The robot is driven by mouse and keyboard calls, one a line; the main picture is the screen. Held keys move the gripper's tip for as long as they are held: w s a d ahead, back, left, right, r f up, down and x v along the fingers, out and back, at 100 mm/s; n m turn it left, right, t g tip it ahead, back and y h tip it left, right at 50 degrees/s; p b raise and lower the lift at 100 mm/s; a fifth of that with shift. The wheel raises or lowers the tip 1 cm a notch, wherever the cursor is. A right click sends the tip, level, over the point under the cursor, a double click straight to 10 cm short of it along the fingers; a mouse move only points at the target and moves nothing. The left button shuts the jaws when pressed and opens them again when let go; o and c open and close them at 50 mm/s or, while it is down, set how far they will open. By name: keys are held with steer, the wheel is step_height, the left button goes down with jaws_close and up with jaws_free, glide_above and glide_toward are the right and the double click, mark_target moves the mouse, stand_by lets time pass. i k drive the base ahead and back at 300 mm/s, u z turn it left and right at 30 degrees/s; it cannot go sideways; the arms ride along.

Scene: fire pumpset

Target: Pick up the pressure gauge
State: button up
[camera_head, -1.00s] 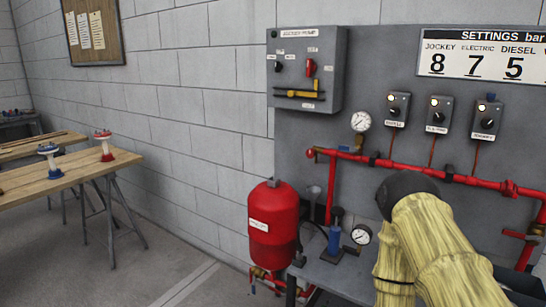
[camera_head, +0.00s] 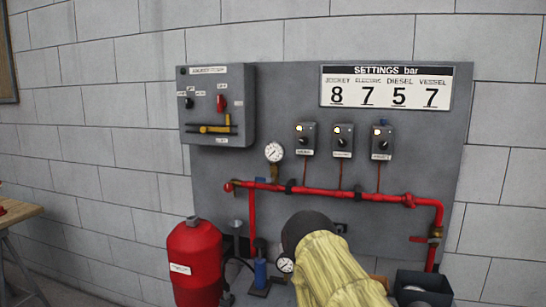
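One round white pressure gauge (camera_head: 274,152) is mounted upright on a brass fitting above the red pipe. My arm, in a yellow sleeve with a dark rounded end, rises from the bottom in front of the panel. The fingers of my gripper do not show, so its opening and anything in it are hidden.
A red vessel (camera_head: 195,262) stands at the lower left, next to the blue hand pump (camera_head: 261,272). The red pipe (camera_head: 345,194) crosses the grey panel (camera_head: 290,100). A dark bin (camera_head: 424,287) is at the lower right. A wooden table edge (camera_head: 18,212) shows far left.

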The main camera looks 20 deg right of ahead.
mark_target(274, 151)
steer(key=z, duration=1.1)
steer(key=i, duration=0.75)
steer(key=u, duration=1.15)
